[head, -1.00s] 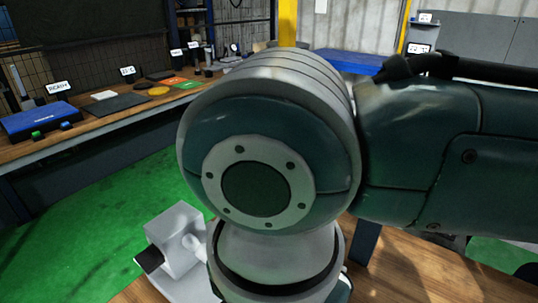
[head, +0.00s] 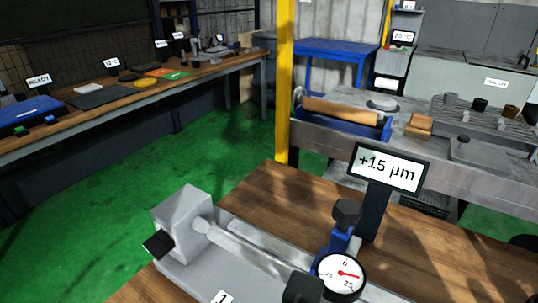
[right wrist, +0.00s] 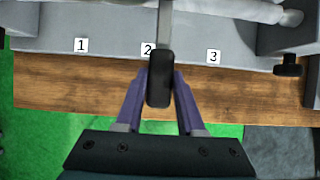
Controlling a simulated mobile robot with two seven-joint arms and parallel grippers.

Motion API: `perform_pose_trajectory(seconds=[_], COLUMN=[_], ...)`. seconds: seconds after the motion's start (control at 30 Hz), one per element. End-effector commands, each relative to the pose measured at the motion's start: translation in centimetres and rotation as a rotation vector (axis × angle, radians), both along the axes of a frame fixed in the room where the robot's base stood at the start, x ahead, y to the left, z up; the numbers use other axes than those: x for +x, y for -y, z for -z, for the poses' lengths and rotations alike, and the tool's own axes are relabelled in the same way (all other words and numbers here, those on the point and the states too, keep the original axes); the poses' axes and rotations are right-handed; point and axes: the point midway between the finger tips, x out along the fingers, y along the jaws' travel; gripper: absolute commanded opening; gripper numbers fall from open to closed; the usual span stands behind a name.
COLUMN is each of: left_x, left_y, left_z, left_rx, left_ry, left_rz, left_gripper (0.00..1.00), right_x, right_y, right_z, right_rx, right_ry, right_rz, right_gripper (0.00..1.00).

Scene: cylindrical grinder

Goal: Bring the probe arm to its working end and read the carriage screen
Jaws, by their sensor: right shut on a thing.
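The carriage screen (head: 388,168) stands upright behind the bed in the head view. It reads +15 or +1.5 µm; a decimal point is hard to make out. A blue carriage part with a black knob (head: 346,212) and a round red-needled dial (head: 341,274) sits in front of it. A long shaft lies along the grey bed (head: 180,262). In the right wrist view my right gripper (right wrist: 160,88) is shut on the black handle (right wrist: 160,72) of the grey probe arm (right wrist: 165,22), just right of label 2 (right wrist: 148,49). My left gripper is not seen.
A grey headstock block (head: 182,222) stands at the left end of the bed. A black side knob (right wrist: 287,66) shows at the right in the wrist view. A blue tray with a roller (head: 342,112) lies on the far counter. Green floor is open at left.

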Motion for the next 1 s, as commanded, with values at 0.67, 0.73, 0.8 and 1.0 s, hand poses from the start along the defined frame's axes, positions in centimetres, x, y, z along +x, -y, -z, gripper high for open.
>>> perform_pose_trajectory(seconds=[0.67, 0.73, 0.8, 1.0], left_x=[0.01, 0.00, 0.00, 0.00], left_y=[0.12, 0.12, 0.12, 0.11], left_z=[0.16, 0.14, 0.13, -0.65], left_rx=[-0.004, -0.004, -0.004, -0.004], left_ry=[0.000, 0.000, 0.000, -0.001], left_rz=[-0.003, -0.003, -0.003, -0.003], left_gripper=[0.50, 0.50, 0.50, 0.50], right_x=[-0.11, -0.09, -0.07, -0.25], right_y=[0.22, 0.20, 0.17, -0.01], right_z=[0.47, 0.42, 0.39, -0.36], right_rx=[-0.008, -0.008, -0.008, -0.006], right_ry=[0.001, 0.003, 0.003, 0.003], right_rz=[0.000, 0.000, 0.000, 0.000], right_gripper=[0.68, 0.68, 0.68, 0.68])
